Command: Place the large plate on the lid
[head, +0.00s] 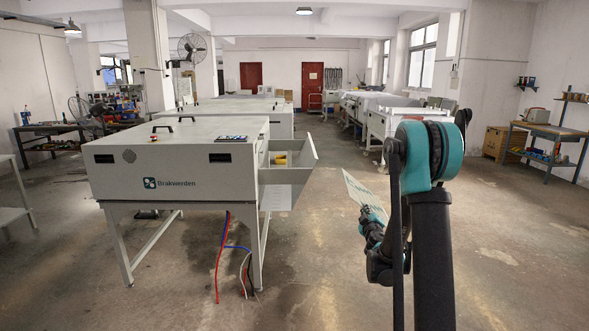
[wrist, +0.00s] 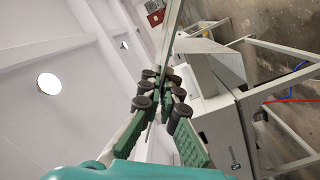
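The large plate (head: 362,190) is a thin pale sheet with dark marks on its face, held tilted in the air right of the machine in the head view. In the wrist view the plate (wrist: 171,40) shows nearly edge-on between the fingers. My gripper (wrist: 164,88) is shut on it; in the head view my gripper (head: 372,218) is partly hidden by my arm. The lid (head: 200,129) is the flat, light grey top of the Brakwerden machine, with two black handles (head: 162,128) near its left and back edges. The plate is apart from the lid.
An open side tray (head: 290,185) with a yellow item (head: 280,160) juts from the machine's right side. A small dark panel (head: 232,138) lies on the lid near its front right. Hoses (head: 222,255) hang below. Open floor lies between the machine and my arm.

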